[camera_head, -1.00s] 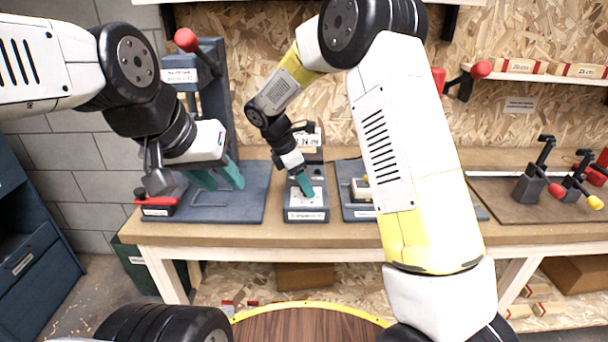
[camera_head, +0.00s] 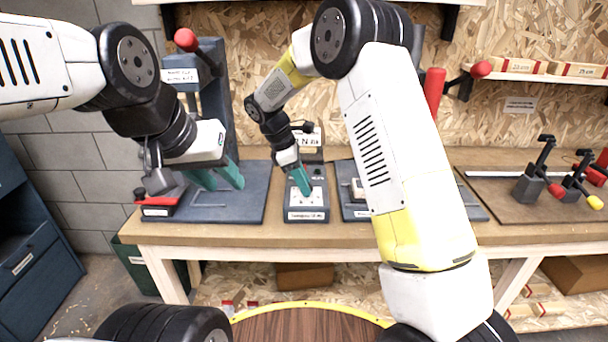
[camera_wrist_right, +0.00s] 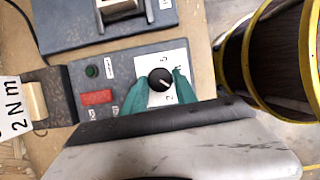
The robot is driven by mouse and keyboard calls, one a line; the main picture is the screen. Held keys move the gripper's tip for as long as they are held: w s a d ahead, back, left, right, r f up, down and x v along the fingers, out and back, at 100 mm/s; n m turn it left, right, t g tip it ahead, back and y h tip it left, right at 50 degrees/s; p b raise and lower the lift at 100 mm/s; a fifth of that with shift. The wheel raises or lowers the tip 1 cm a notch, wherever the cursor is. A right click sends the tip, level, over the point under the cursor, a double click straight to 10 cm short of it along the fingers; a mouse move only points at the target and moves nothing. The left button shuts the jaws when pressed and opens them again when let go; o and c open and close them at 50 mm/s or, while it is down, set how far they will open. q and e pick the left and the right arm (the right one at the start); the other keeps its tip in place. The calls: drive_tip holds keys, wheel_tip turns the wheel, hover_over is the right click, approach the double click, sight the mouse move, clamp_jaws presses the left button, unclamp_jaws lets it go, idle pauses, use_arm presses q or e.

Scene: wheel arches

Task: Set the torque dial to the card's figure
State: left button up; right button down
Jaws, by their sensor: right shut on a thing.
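The torque tester (camera_head: 306,214) is a grey box on the bench, with a white scale plate (camera_wrist_right: 172,62) and a black dial (camera_wrist_right: 160,79). A pale mark shows on the dial, but I cannot read its setting surely. The card (camera_wrist_right: 12,108) reads "2 N m" in the right wrist view; it stands behind the tester in the head view (camera_head: 307,139), partly hidden. My right gripper (camera_head: 303,187) is over the tester, its teal fingers shut on the dial from both sides. My left gripper (camera_head: 218,178) is open and empty above the press base.
A press (camera_head: 212,100) with a red-knobbed lever stands left of the tester. A grey fixture (camera_head: 357,213) is close on its right, partly behind my right arm. Toggle clamps (camera_head: 530,184) stand further right.

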drive_tip(key=m, duration=0.2)
drive_tip(key=m+g, duration=0.1)
drive_tip(key=m, duration=0.1)
drive_tip(key=m+g, duration=0.1)
drive_tip(key=m, duration=0.1)
drive_tip(key=shift+w+y, duration=0.3)
drive_tip(key=shift+y, duration=0.1)
drive_tip(key=shift+m, duration=0.4)
drive_tip(key=c, duration=1)
unclamp_jaws()
drive_tip(key=shift+g, duration=0.3)
drive_tip(key=shift+r, duration=0.1)
drive_tip(key=v, duration=0.7)
drive_tip(key=shift+r, duration=0.3)
